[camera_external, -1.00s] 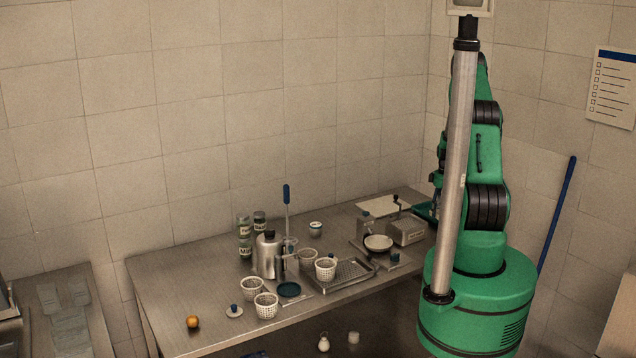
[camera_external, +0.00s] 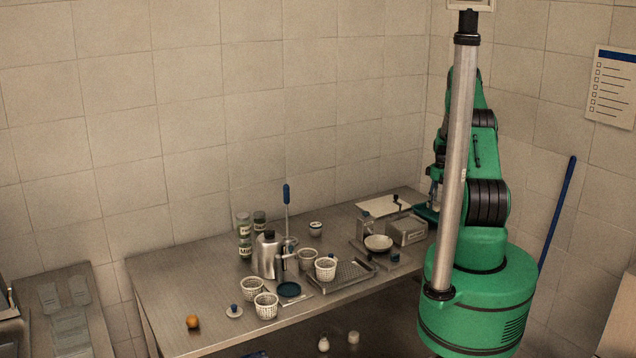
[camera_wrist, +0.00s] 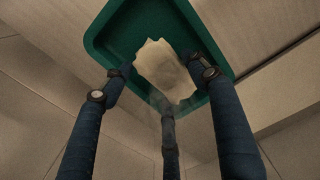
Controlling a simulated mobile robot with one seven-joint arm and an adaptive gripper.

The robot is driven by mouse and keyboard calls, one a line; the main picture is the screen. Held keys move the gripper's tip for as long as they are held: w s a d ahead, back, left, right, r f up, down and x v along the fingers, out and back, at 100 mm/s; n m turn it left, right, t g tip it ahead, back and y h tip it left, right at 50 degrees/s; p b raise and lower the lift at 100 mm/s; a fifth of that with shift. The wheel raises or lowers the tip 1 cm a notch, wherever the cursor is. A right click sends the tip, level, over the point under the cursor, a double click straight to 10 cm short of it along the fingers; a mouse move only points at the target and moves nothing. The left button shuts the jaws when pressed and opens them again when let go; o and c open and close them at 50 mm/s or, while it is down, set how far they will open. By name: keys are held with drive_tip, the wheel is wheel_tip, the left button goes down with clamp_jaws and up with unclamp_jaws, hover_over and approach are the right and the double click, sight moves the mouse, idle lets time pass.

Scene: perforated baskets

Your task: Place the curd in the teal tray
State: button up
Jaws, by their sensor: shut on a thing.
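The teal tray (camera_wrist: 112,33) fills the upper part of the wrist view. The curd (camera_wrist: 163,68), a pale cream, irregular piece, shows within the tray's outline. My gripper (camera_wrist: 163,88), with three dark blue fingers, is shut on the curd. The fingers reach over the tray's near rim. I cannot tell whether the curd touches the tray floor. In the external view, the teal tray (camera_external: 425,213) lies at the table's right end, partly hidden by my arm. My gripper (camera_external: 435,190) is just above it there, partly covered, and the curd is hidden.
Several white perforated baskets (camera_external: 266,306) stand left and front on the metal table (camera_external: 200,270). A metal jug (camera_external: 267,256), a drain tray (camera_external: 352,275), a scale with a white bowl (camera_external: 378,243) and a grey box (camera_external: 407,230) stand between them and the tray.

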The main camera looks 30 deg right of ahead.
sight(426, 201)
drive_tip(key=shift+f, duration=0.1)
drive_tip(key=shift+f+p, duration=0.3)
drive_tip(key=shift+f, duration=1.35)
drive_tip(key=shift+f, duration=0.1)
drive_tip(key=o, duration=1.3)
drive_tip(key=shift+r+b, duration=0.7)
drive_tip(key=shift+r, duration=5.4)
